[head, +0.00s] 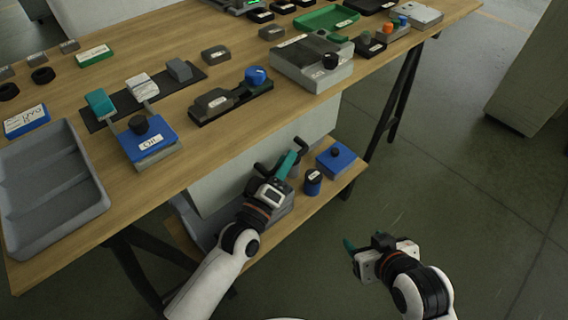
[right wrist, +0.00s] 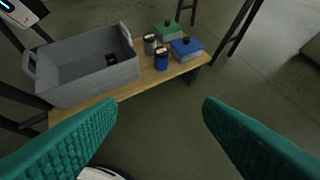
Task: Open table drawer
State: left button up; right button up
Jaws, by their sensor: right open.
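The wooden table (head: 215,165) runs diagonally across the head view. A pale grey drawer front (head: 225,185) shows under its near edge, with no gap visible between it and the tabletop. A dark handle (head: 301,144) is on the drawer front, partly covered by my left gripper. My left gripper (head: 287,164) is at the handle, with one teal finger showing across it. The other finger is hidden, so its grip is unclear. My right gripper (head: 364,248) is open and empty over the floor, right of the table; both teal fingers show apart in the right wrist view (right wrist: 160,125).
A lower shelf (head: 272,232) holds a grey bin (right wrist: 105,80), a blue pot (right wrist: 161,61), a blue box (head: 335,158) and a green box (right wrist: 168,31). The tabletop carries a grey tray (head: 92,212) and several devices. Dark table legs (head: 404,92) stand nearby.

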pick_arm(q)
grip_shut()
dwell(0.4)
